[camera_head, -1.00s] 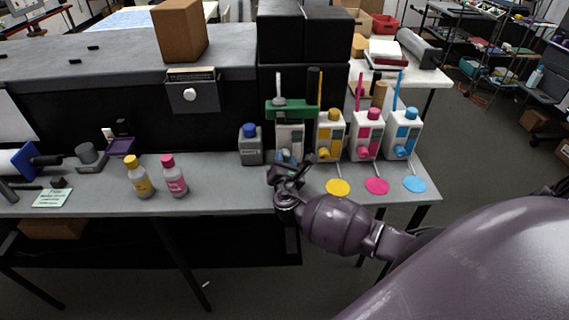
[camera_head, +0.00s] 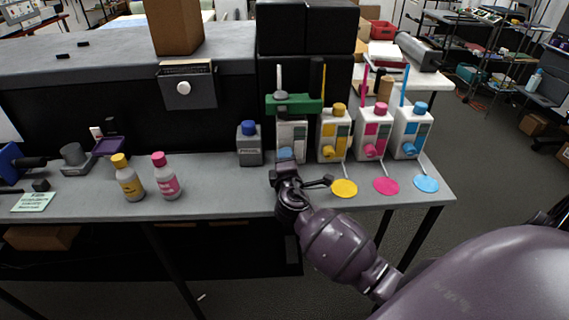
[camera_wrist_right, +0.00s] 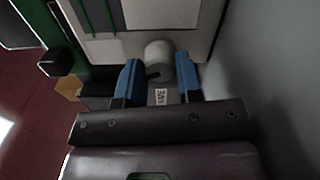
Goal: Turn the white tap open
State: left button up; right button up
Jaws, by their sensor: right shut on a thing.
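The white tap (camera_wrist_right: 158,55) is a pale round knob on the front of the leftmost dispenser (camera_head: 292,134), under a green clamp (camera_head: 294,105). In the right wrist view a small label reading WHITE (camera_wrist_right: 161,97) shows just below the tap. My right gripper (camera_wrist_right: 158,68) has its two blue fingertips on either side of the tap and is shut on it. In the head view my right gripper (camera_head: 286,160) is at the foot of that dispenser and hides the tap. My left gripper is in neither view.
Dispensers with yellow (camera_head: 333,132), magenta (camera_head: 373,131) and blue (camera_head: 410,130) caps stand to the right, with colored discs before them. A grey bottle with a blue cap (camera_head: 249,144) stands close on the left. Yellow (camera_head: 128,178) and pink (camera_head: 166,177) bottles stand farther left.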

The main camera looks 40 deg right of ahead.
jog(key=shift+f+m+b, duration=0.1)
jog(key=shift+m+b, duration=0.65)
jog(key=shift+m, duration=0.85)
jog(key=o, duration=0.9)
jog(key=shift+o, duration=0.2)
jog(key=shift+s, duration=0.1)
jog(key=v, duration=1)
jog(key=shift+s+a, duration=0.2)
jog(key=shift+s, duration=0.1)
